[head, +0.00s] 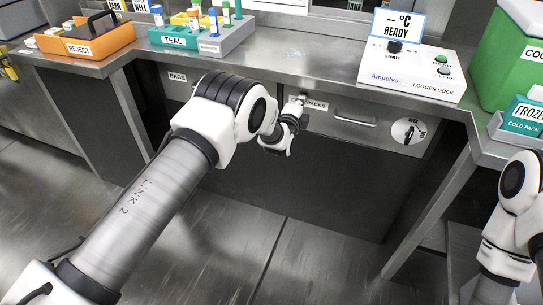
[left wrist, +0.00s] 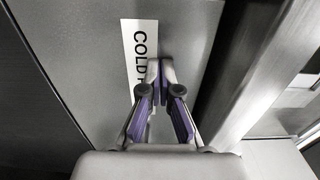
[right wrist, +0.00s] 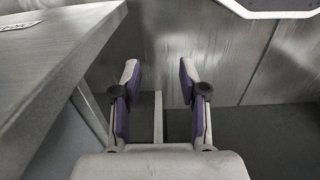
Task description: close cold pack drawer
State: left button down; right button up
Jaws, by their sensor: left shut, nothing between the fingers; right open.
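The cold pack drawer (head: 340,120) is under the counter, with a bar handle (head: 354,119) and a label partly hidden by my left gripper, so only "PACKS" reads. In the head view the drawer front looks about level with the counter's front; I cannot tell any small gap. My left gripper (head: 301,99) is shut and empty at the left part of the drawer front. In the left wrist view its fingertips (left wrist: 160,64) are over the white "COLD" label (left wrist: 139,48), touching or very near it. My right gripper (right wrist: 158,68) is open and empty, away from the drawer.
A logger dock (head: 412,72) stands on the counter above the drawer. An orange reject bin (head: 100,40) and a teal rack (head: 176,40) are at the left. A green cooler (head: 512,60) and a frozen cold pack box (head: 524,118) are at the right. A bags drawer (head: 178,82) is left.

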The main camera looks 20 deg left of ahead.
pick_arm(q)
jog(key=shift+w+r, duration=0.1)
jog(key=shift+r, duration=0.2)
